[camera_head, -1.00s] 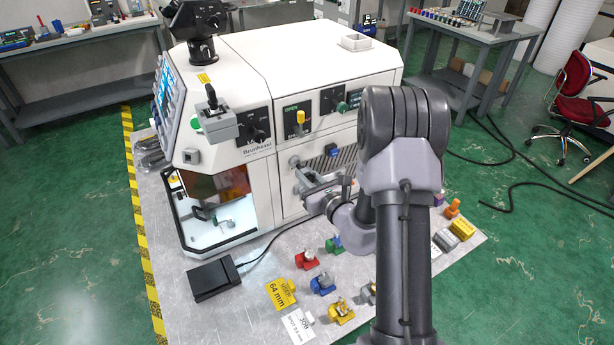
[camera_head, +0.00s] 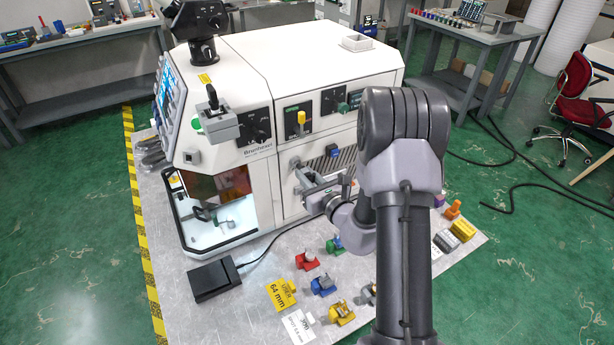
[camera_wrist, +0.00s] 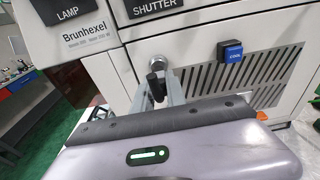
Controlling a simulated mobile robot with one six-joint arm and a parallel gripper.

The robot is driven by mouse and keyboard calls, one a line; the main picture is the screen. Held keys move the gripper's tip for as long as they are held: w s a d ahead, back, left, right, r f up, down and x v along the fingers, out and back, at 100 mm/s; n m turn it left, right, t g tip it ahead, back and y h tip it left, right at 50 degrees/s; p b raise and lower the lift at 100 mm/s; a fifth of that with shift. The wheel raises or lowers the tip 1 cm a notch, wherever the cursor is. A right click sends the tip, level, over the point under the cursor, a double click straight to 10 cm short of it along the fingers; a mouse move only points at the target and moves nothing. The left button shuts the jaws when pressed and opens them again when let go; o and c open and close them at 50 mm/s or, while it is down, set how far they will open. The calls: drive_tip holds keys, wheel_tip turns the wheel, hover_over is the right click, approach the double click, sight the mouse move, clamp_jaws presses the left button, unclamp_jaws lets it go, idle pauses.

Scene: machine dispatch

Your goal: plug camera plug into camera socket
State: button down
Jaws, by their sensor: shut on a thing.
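My gripper (camera_wrist: 158,92) is in front of the white machine's lower front panel, shut on a small black plug (camera_wrist: 157,86), which I take to be the camera plug. The plug sits between the fingers, close to a round grey metal fitting (camera_wrist: 155,64) that appears to be the camera socket. I cannot tell whether the plug touches the fitting or has entered it. In the head view my gripper (camera_head: 303,178) reaches toward the panel from the right, just below the round fitting (camera_head: 294,161). The plug is too small to make out there.
Several coloured parts, including a red one (camera_head: 306,261), stand on the bench in front of the machine. A black box (camera_head: 214,281) with a cable lies at the front left.

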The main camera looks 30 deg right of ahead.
drive_tip(key=shift+w, duration=0.9)
drive_tip(key=c, duration=0.9)
unclamp_jaws()
drive_tip(key=shift+s, duration=0.1)
drive_tip(key=s+b, duration=0.1)
drive_tip(key=s, duration=0.4)
drive_tip(key=shift+s+d+b, duration=0.1)
drive_tip(key=shift+s+b, duration=0.2)
drive_tip(key=shift+s, duration=0.1)
idle(0.7)
